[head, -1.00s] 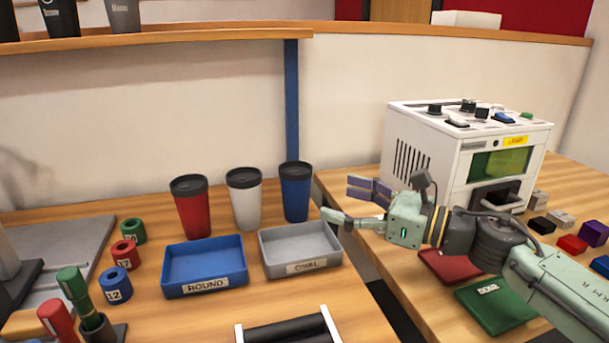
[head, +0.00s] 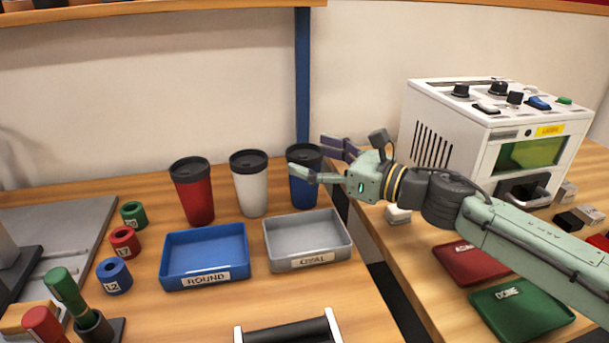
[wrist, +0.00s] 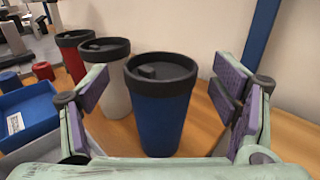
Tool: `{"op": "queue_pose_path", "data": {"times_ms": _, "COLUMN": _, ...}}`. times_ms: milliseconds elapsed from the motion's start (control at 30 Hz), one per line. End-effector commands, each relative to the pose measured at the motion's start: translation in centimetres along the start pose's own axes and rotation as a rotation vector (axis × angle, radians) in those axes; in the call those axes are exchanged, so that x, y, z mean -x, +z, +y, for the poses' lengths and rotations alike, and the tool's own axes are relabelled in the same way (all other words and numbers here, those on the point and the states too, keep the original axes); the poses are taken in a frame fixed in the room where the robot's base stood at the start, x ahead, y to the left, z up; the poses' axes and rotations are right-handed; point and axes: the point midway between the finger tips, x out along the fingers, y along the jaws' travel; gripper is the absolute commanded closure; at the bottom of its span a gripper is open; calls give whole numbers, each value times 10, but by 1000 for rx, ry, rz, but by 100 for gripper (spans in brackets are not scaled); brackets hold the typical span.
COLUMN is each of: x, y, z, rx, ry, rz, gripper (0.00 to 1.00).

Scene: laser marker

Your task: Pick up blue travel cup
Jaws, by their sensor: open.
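The blue travel cup (head: 304,188) with a black lid stands upright at the right end of a row of three cups. In the head view my gripper (head: 317,158) overlaps its upper part and hides some of it. In the wrist view the blue cup (wrist: 158,112) stands ahead, near the middle, between the two open fingers. My gripper (wrist: 165,95) is open, with a finger on each side and visible gaps to the cup. No finger is seen touching it.
A white cup (head: 250,187) and a red cup (head: 194,195) stand to the left. A grey OVAL tray (head: 343,250) and a blue ROUND tray (head: 170,262) lie in front. A blue post (head: 303,75) rises behind. A white laser machine (head: 430,125) stands right.

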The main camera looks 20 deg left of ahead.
Motion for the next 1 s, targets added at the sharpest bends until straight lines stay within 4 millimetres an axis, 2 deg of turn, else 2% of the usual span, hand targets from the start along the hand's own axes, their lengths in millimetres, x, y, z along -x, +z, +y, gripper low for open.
{"op": "queue_pose_path", "data": {"times_ms": 33, "x": -8, "y": 2, "z": 1, "rx": -2, "ry": 2, "rz": 1, "gripper": 20}}
{"op": "queue_pose_path", "data": {"times_ms": 167, "x": -20, "y": 1, "z": 0, "rx": 0, "ry": 0, "rz": 0, "gripper": 20}}
{"op": "queue_pose_path", "data": {"times_ms": 433, "x": -22, "y": 0, "z": 0, "rx": 0, "ry": -2, "rz": 0, "gripper": 20}}
{"op": "queue_pose_path", "data": {"times_ms": 900, "x": -22, "y": 0, "z": 0, "rx": 0, "ry": -2, "rz": -1, "gripper": 52}}
{"op": "queue_pose_path", "data": {"times_ms": 1000, "x": -22, "y": 0, "z": 0, "rx": 0, "ry": -2, "rz": -1, "gripper": 55}}
